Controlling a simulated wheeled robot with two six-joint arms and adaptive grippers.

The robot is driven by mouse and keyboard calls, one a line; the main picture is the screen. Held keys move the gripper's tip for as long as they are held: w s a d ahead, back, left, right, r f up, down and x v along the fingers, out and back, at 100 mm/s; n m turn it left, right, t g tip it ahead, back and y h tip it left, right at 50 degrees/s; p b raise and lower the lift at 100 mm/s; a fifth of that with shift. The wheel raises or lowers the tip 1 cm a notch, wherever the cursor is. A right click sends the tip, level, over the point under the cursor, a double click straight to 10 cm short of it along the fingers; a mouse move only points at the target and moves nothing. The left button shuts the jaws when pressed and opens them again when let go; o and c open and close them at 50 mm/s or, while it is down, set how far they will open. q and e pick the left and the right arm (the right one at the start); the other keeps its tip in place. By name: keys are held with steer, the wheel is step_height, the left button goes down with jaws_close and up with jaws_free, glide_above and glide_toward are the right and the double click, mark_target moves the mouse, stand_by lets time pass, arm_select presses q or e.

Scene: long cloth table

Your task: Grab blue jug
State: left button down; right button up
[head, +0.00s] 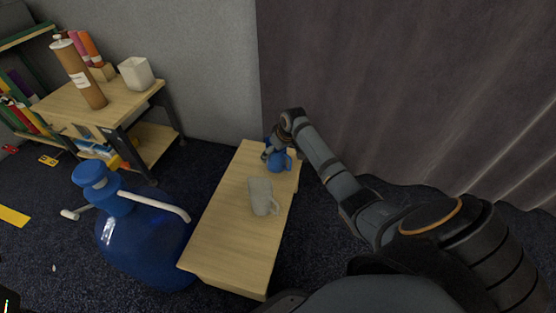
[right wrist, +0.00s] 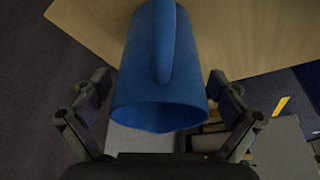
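The blue jug (head: 278,162) stands at the far end of the wooden bench in the head view. My right gripper (head: 268,152) is at the jug, reaching over from the right. In the right wrist view, the blue jug (right wrist: 160,75) lies between the two spread fingers of my right gripper (right wrist: 160,85), its open rim toward the camera and its handle on top. A narrow gap seems to show on each side, so the fingers look open around it. The arm and gripper hide part of the jug in the head view. My left gripper is not in view.
A grey mug (head: 260,195) stands nearer on the wooden bench (head: 225,235). A large blue vessel (head: 145,240) with a white bar stands left of the bench. A shelf table (head: 115,105) holds a brown cylinder and a white cup. A dark curtain hangs behind.

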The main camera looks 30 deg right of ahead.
steer(key=c, duration=1.2)
steer(key=shift+c, duration=0.2)
